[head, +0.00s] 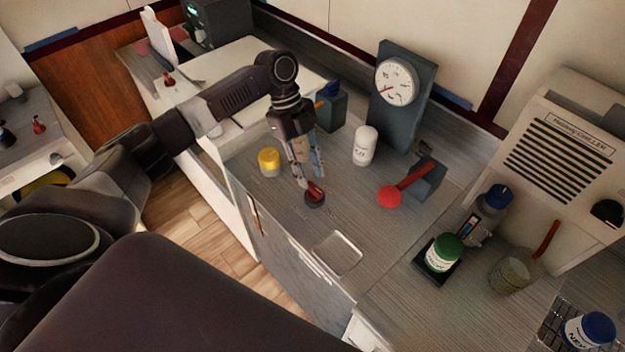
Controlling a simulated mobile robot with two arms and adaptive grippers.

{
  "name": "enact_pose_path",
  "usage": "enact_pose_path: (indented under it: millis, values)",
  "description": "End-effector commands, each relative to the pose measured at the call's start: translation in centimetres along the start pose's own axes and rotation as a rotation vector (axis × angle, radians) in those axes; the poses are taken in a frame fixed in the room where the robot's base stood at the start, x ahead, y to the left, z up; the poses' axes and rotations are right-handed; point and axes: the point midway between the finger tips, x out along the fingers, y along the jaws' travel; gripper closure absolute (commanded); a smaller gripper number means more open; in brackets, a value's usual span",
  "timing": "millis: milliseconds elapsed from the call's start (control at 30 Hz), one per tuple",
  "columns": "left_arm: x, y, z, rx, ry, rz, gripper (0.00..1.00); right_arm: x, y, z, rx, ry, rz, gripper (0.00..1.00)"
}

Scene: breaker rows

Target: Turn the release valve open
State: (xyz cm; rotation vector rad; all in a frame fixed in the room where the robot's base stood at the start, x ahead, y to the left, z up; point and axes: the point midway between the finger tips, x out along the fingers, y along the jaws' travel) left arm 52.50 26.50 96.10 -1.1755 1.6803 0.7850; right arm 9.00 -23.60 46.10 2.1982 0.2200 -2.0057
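A small red valve handle (315,191) on a dark round base sits on the grey counter, left of the centre. I take it to be the release valve, though no label on it is readable. My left gripper (309,184) points down from above, with its fingertips right at the red handle. The fingers partly hide the handle, so I cannot tell whether they grip it or how far apart they are. A red ball-ended lever (405,183) sticks out of a dark grey block to the right, clear of the gripper. My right gripper is not in view.
A round gauge (394,82) on a dark panel stands behind. A white bottle (364,146) and a yellow-lidded jar (269,161) flank the gripper. A green-lidded jar (443,252) is to the right. A recessed basin (338,253) lies in front; the counter around it is clear.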

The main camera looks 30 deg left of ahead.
Motion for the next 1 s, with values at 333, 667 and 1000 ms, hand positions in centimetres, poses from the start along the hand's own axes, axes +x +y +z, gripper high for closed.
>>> enact_pose_path:
  millis: [333, 667, 1000]
  values:
    - [-7.0, -0.1, 0.1, 0.0, -0.001, -0.002, 0.71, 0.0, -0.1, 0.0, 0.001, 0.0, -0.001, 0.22]
    - [-8.6, 0.0, 0.1, 0.0, 0.0, 0.001, 0.71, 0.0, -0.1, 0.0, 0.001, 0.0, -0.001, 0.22]
    - [-8.5, 0.0, 0.0, 0.0, 0.0, 0.001, 0.71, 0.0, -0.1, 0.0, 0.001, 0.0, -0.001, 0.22]
